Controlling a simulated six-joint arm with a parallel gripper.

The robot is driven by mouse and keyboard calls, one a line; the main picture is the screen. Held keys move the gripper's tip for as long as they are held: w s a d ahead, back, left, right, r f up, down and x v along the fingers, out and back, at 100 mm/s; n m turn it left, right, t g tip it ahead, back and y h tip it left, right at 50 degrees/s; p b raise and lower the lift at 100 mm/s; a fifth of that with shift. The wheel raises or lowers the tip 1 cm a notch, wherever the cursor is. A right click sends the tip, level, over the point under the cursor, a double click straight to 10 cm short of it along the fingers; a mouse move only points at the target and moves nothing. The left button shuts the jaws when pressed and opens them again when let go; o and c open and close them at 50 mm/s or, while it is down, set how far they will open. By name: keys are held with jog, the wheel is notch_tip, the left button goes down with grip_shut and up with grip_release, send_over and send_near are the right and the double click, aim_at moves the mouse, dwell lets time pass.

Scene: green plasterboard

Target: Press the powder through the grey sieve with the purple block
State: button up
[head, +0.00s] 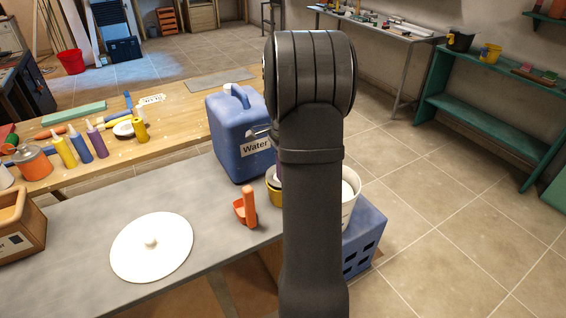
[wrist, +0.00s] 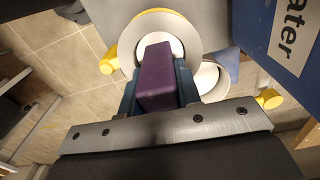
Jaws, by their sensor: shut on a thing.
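My gripper (wrist: 157,82) is shut on the purple block (wrist: 156,70), with one blue finger on each side of it. In the wrist view the block overlaps a round opening with a grey rim, apparently the grey sieve (wrist: 188,32). White material, likely the powder (wrist: 176,46), shows inside the rim beside the block. I cannot tell whether the block touches it. A yellow edge shows around the outside of the sieve. In the head view my arm hides the gripper and most of this spot; a yellow container (head: 273,196) shows at its left edge.
A blue water jug (head: 228,140) stands close to the left of my arm. A white bucket (head: 350,196) is to its right, near a blue crate (head: 366,240). An orange scoop (head: 246,208) and a white round lid (head: 150,262) lie on the grey bench; space around the lid is clear.

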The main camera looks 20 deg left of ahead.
jog(key=shift+r, duration=3.45)
jog(key=shift+f, duration=3)
jog(key=shift+f, duration=0.55)
jog(key=shift+r, duration=3.55)
